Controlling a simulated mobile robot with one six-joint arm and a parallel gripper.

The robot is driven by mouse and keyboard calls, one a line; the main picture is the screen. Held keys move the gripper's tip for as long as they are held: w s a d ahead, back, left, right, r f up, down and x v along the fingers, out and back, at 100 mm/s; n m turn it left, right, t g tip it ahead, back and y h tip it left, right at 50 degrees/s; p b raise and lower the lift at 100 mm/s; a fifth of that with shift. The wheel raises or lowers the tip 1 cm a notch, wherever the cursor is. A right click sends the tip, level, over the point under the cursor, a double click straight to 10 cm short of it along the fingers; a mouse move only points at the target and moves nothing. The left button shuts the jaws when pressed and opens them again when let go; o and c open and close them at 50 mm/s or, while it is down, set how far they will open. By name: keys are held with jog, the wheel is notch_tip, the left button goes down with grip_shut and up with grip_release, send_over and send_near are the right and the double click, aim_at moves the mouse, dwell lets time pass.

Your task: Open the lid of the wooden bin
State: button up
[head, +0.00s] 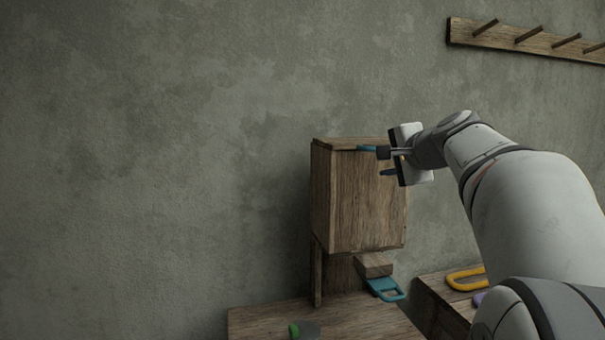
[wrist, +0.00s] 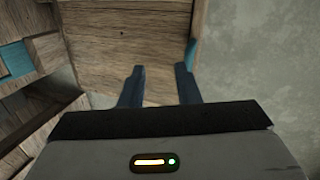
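The wooden bin (head: 360,205) stands against the wall. Its lid (head: 338,145) lies flat and shut on top. My gripper (head: 377,161) is at the bin's upper front right, just below the lid's level. Its two blue fingers are apart, one above the other. In the wrist view my gripper (wrist: 158,82) shows nothing between its fingers but the wooden panel of the bin (wrist: 120,45) behind. A teal piece (wrist: 191,54) shows at the panel's right edge, near one fingertip. I cannot tell whether the fingers touch the bin.
Below the bin a wooden block (head: 374,265) and a teal handle (head: 386,289) stick out. A green-ended tool (head: 304,330) lies on the wooden bench (head: 255,322). A yellow loop (head: 466,279) lies on the right bench. A peg rail (head: 530,38) hangs at upper right.

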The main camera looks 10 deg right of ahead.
aim_at(365, 144)
jog(key=shift+m+t+h, duration=0.3)
jog(key=shift+m+t, duration=0.4)
jog(key=shift+m, duration=0.1)
jog(key=w+d, duration=0.1)
jog(key=w, duration=0.1)
jog(key=w+d+r, duration=0.1)
jog(key=w, duration=0.5)
jog(key=shift+w+d+r, duration=0.15)
jog(key=shift+d+r, duration=0.1)
jog(key=shift+d, duration=0.15)
grip_shut()
